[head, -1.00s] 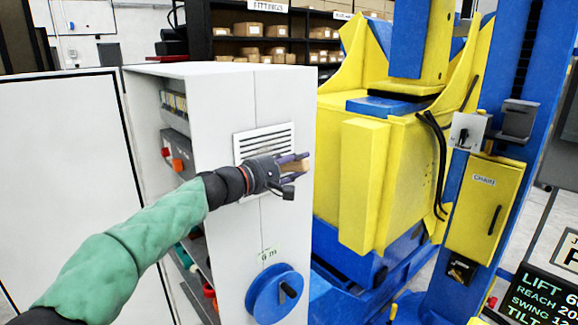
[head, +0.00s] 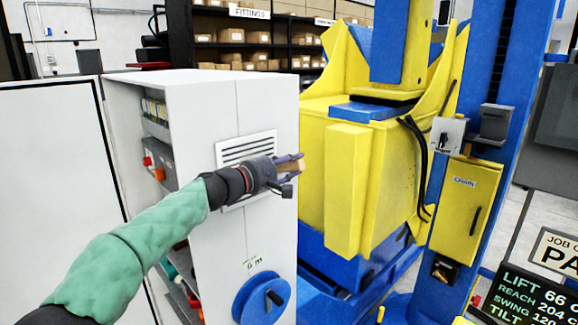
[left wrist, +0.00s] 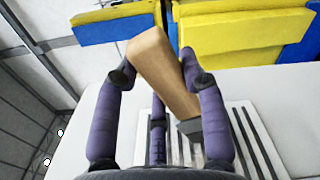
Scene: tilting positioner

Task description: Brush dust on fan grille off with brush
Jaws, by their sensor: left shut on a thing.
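The fan grille (head: 246,148) is a slatted white panel on the side of the grey-white cabinet. My left gripper (head: 290,164) is in front of the grille's right part and covers some of it. In the left wrist view, the gripper (left wrist: 158,78) is shut on the brush (left wrist: 160,72), whose tan wooden block sits between the purple fingers. A grey part of the brush (left wrist: 190,127) points towards the grille slats (left wrist: 245,135). I cannot tell whether it touches them. Dust on the slats is too small to make out. My right gripper is not in view.
The cabinet door (head: 60,170) stands open at the left, with shelves of parts inside. A blue reel (head: 262,298) is on the cabinet below the grille. The yellow and blue positioner (head: 350,180) stands close to the right. A lettered sign board (head: 525,300) is at lower right.

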